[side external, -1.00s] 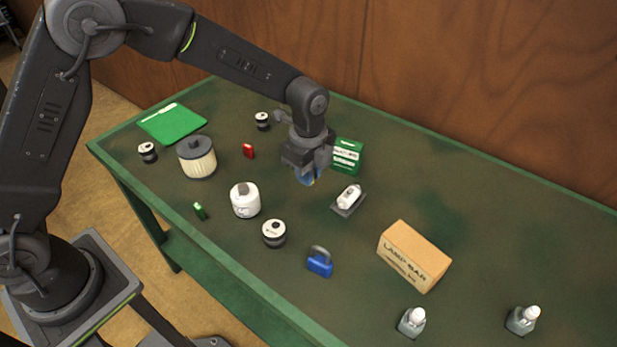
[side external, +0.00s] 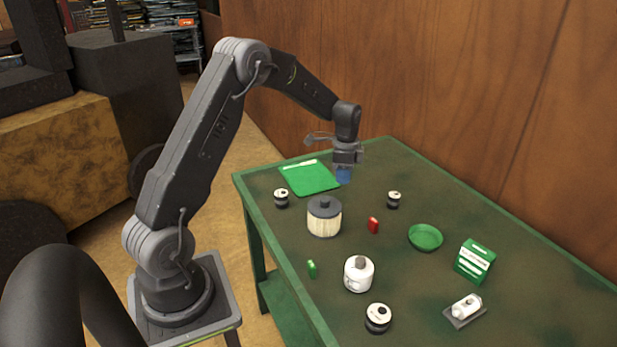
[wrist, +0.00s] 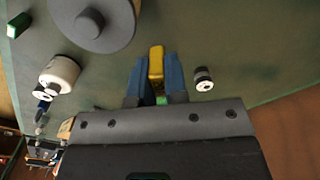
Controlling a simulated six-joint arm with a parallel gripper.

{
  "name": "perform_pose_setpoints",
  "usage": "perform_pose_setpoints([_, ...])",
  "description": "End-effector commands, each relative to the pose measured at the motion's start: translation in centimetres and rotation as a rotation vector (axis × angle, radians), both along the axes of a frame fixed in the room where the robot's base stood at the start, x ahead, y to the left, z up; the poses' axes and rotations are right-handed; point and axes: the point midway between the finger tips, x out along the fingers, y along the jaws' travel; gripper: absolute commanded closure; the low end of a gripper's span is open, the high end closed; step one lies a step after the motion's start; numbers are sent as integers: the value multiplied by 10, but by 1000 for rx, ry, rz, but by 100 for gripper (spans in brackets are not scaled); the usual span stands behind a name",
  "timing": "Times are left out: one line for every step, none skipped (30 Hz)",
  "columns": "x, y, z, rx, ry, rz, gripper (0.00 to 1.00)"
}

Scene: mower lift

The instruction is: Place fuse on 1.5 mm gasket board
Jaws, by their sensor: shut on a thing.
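My gripper (side external: 343,176) is near the far end of the table, beside the right edge of a flat green board (side external: 312,180) with a white label strip. I cannot tell its height above the table. In the wrist view my gripper's blue fingers (wrist: 157,80) are shut on a yellow fuse (wrist: 156,64). The fuse is hidden in the side view. A small patch of bright green shows between the fingers; I cannot tell what it is. A red fuse (side external: 373,225) and a green fuse (side external: 312,268) stand on the table.
A pleated filter (side external: 323,218) stands in front of the board, between small black-and-white cylinders (side external: 281,198) (side external: 394,200). A green dish (side external: 425,237), green box (side external: 475,261), white canister (side external: 359,274), another cylinder (side external: 378,318) and a white part on a dark plate (side external: 465,308) are nearer.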

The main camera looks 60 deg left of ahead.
Motion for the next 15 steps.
perform_pose_setpoints([-10, 28, 0, 1, -1, 78, 100])
perform_pose_setpoints([-16, 43, 1, 1, -1, 121, 100])
perform_pose_setpoints([-25, 62, 1, 0, -1, 178, 100])
perform_pose_setpoints([-32, 76, 1, 0, -1, 221, 100])
perform_pose_setpoints([-40, 89, 2, 0, -1, 263, 100])
perform_pose_setpoints([-50, 106, 2, 1, 0, 318, 100])
perform_pose_setpoints([-58, 118, 2, 0, 0, 357, 100])
perform_pose_setpoints([-66, 130, 2, -1, -1, 395, 100])
perform_pose_setpoints([-76, 144, 3, 0, -1, 443, 100])
perform_pose_setpoints([-84, 153, 3, 0, -1, 475, 100])
perform_pose_setpoints([-91, 162, 3, 0, -1, 505, 100])
perform_pose_setpoints([-99, 172, 4, 0, -1, 542, 100])
perform_pose_setpoints([-106, 178, 4, 0, -1, 566, 100])
perform_pose_setpoints([-111, 184, 4, 0, -1, 587, 100])
perform_pose_setpoints([-117, 191, 4, 0, -1, 611, 100])
